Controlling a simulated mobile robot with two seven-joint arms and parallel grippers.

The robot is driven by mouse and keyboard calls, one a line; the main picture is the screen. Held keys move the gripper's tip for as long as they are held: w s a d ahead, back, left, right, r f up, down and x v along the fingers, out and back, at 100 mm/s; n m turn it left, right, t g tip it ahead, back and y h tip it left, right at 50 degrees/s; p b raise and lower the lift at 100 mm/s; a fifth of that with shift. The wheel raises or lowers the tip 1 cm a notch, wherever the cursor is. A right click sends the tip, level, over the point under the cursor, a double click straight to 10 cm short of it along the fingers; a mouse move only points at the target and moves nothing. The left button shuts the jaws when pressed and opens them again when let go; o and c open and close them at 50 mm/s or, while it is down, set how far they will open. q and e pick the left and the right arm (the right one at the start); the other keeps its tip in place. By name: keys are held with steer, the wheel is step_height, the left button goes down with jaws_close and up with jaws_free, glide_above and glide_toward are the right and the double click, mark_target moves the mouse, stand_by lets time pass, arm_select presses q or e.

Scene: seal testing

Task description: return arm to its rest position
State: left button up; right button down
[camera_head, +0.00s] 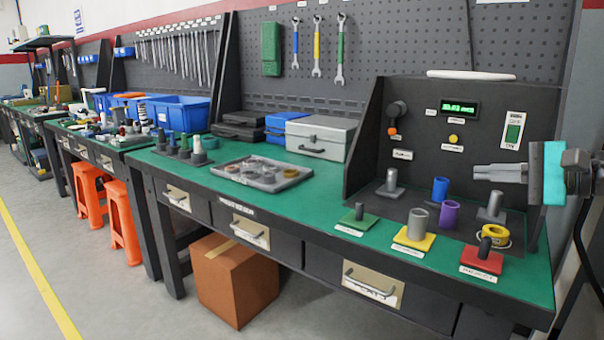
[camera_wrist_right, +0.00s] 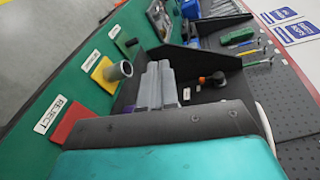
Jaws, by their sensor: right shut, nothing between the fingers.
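My right gripper (camera_head: 487,172) comes in from the right edge in the head view, held level above the right end of the green workbench (camera_head: 323,206). Its grey fingers are shut and empty, pointing left. The teal part of my right wrist sits behind them. In the right wrist view the shut fingers (camera_wrist_right: 160,85) show in the middle, above the test station. My left gripper is in neither view.
The black test station (camera_head: 415,150) stands just beyond my gripper. Below are a blue cylinder (camera_head: 440,188), a purple one (camera_head: 449,214), a yellow ring (camera_head: 495,236), and red (camera_head: 482,262), yellow (camera_head: 413,239) and green (camera_head: 357,224) bases. A grey tray (camera_head: 262,187) lies further left.

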steer(key=s+a+f+m+t+y, duration=0.1)
steer(key=s+a+f+m+t, duration=0.15)
steer(key=a+f+m, duration=0.8)
steer(key=s+a+f+m+t, duration=0.1)
steer(key=a+f+m+t, duration=0.3)
steer(key=m, duration=1.1)
steer(key=s+a+f+m+g+h, duration=0.25)
steer(key=s+f+m+h, duration=0.25)
steer(key=s+f+m, duration=0.85)
steer(key=s+a+f+m+g+h, duration=0.3)
steer(key=s+f+m, duration=0.6)
steer(key=m, duration=1)
arm_select(q)
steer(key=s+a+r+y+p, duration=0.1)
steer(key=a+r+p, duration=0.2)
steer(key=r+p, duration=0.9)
steer(key=p, duration=0.6)
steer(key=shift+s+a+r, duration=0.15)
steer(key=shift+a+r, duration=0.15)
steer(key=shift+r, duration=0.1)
arm_select(e)
steer(key=d+r+h, duration=0.2)
steer(key=d+r, duration=0.3)
steer(key=r, duration=0.5)
steer(key=shift+r+g, duration=0.35)
steer(key=shift+g, duration=0.05)
steer(key=shift+w, duration=0.1)
